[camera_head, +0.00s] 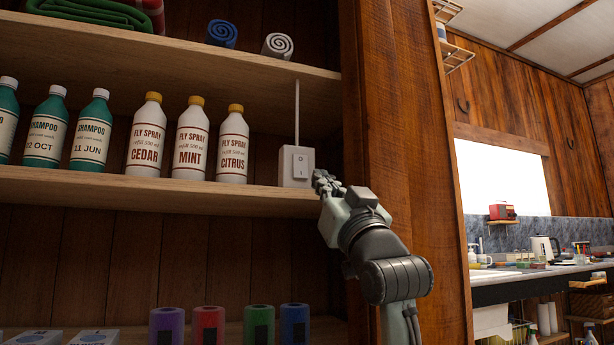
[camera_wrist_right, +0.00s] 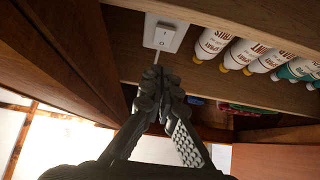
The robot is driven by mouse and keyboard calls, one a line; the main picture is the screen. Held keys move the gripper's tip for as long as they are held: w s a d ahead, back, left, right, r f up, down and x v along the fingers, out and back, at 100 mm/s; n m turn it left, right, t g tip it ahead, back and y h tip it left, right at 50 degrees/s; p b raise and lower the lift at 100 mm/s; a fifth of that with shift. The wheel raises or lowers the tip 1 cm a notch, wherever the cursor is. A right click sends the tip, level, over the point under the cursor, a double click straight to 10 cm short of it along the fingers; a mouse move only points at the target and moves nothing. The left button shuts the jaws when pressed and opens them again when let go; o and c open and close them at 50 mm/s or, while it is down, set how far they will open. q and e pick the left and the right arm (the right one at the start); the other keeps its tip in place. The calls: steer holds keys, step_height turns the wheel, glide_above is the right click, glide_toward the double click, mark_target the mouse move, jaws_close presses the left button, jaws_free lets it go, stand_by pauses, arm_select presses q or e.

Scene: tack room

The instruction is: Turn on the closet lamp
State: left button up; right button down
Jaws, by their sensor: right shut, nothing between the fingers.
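A white switch box (camera_head: 297,166) with a grey rocker marked 0 and 1 stands at the right end of the middle closet shelf, with a thin white cable going up from it. My right gripper (camera_head: 323,182) is shut and empty, just right of and in front of the box's lower right corner. In the right wrist view my right gripper (camera_wrist_right: 166,82) points toward the box; I cannot tell whether it touches. No lamp is visible. My left gripper is not in view.
Fly spray bottles (camera_head: 190,138) and green shampoo bottles (camera_head: 92,130) stand left of the switch on the middle shelf (camera_head: 160,190). The closet's wooden side wall (camera_head: 410,130) is close on the right. Rolled cloths (camera_head: 277,46) lie on the upper shelf.

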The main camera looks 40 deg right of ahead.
mark_target(301, 174)
steer(key=w, duration=0.2)
steer(key=w+d+r, duration=0.1)
steer(key=w, duration=0.1)
steer(key=w+r, duration=0.1)
steer(key=w, duration=0.1)
steer(key=shift+w+d+r, duration=0.2)
steer(key=shift+w+d, duration=0.05)
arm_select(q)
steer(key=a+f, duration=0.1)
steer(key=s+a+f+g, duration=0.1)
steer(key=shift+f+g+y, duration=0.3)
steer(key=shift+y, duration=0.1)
arm_select(e)
steer(key=shift+w+d, duration=0.1)
steer(key=shift+w, duration=0.35)
steer(key=shift+w+d+f+p, duration=0.1)
steer(key=shift+w+f+p, duration=0.1)
steer(key=shift+w+p, duration=0.25)
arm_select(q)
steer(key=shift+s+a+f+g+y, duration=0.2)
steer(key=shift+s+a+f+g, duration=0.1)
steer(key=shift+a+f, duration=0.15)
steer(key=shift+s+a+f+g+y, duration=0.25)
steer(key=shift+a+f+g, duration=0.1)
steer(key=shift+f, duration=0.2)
arm_select(e)
steer(key=shift+s, duration=0.1)
